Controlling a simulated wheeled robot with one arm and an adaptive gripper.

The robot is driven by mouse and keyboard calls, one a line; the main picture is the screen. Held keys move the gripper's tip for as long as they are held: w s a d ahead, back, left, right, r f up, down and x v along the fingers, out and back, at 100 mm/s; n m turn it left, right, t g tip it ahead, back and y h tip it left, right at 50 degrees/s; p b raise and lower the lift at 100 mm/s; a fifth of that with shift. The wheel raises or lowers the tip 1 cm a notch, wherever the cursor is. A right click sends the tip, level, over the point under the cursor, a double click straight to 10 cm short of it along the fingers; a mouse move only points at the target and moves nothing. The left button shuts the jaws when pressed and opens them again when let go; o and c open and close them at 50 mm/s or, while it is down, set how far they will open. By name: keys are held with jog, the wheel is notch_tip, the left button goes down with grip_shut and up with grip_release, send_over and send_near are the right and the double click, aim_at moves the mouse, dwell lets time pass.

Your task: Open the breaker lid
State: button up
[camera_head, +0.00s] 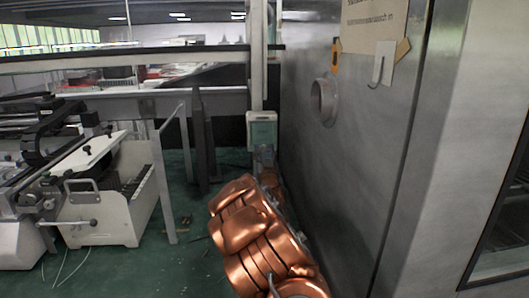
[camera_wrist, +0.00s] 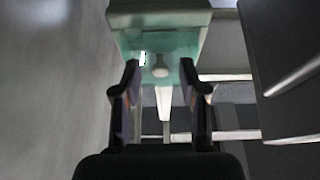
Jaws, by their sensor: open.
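The breaker (camera_head: 262,132) is a small pale grey-green box on a post beside the metal wall, in the middle of the head view. In the wrist view the breaker box (camera_wrist: 160,17) fills the top centre, with a translucent teal part, seemingly its lid (camera_wrist: 178,42), on the near side. A pale rounded knob and a small bright patch show at that part. My gripper (camera_wrist: 160,70) is open, its two dark fingers left and right of the teal part's lower end. I cannot tell whether they touch it. In the head view my copper arm mostly hides the gripper.
A large grey metal wall (camera_head: 345,150) with a round pipe stub (camera_head: 323,101) and a hook (camera_head: 378,70) stands close on the right. A white machine (camera_head: 110,215) stands on the left. Green floor (camera_head: 190,255) lies between it and my arm.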

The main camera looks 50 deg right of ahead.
grip_shut()
dwell(0.3)
jog(key=shift+a+r, duration=0.1)
jog(key=shift+r, duration=0.05)
